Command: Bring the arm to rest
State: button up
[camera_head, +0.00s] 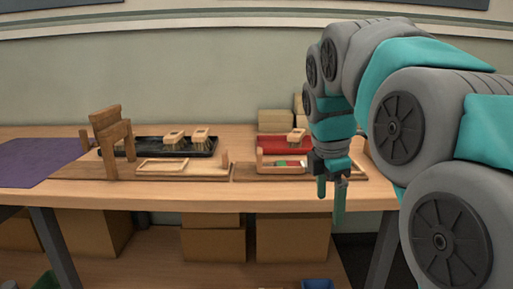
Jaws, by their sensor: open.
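My arm (398,115) comes in from the right side and bends down over the right end of the wooden table (290,200). My gripper (331,200) hangs with its teal fingers pointing down and apart, with nothing seen between them. In the picture the fingertips overlap the table's front edge; how far they are from it is hard to tell. The gripper stands just right of a small wooden holder (259,164) with green and red pieces in it.
A black tray (130,152) with brushes (174,138) stands at the back left. A red tray (270,144) with one brush (297,136) stands behind the holder. A wooden stand (112,145) and purple mat (40,162) are at left. Boxes (292,238) sit below the table.

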jog(key=s+f+m+g, duration=0.2)
jog(key=s+f+m, duration=0.7)
jog(key=s, duration=0.5)
jog(key=s+f+m+g+y, duration=0.1)
jog(key=s+f+m, duration=0.9)
jog(key=s+f, duration=0.2)
jog(key=shift+s+f+m+g, duration=0.15)
jog(key=shift+s+m+g, duration=0.2)
jog(key=shift+s, duration=0.7)
jog(key=shift+d, duration=0.1)
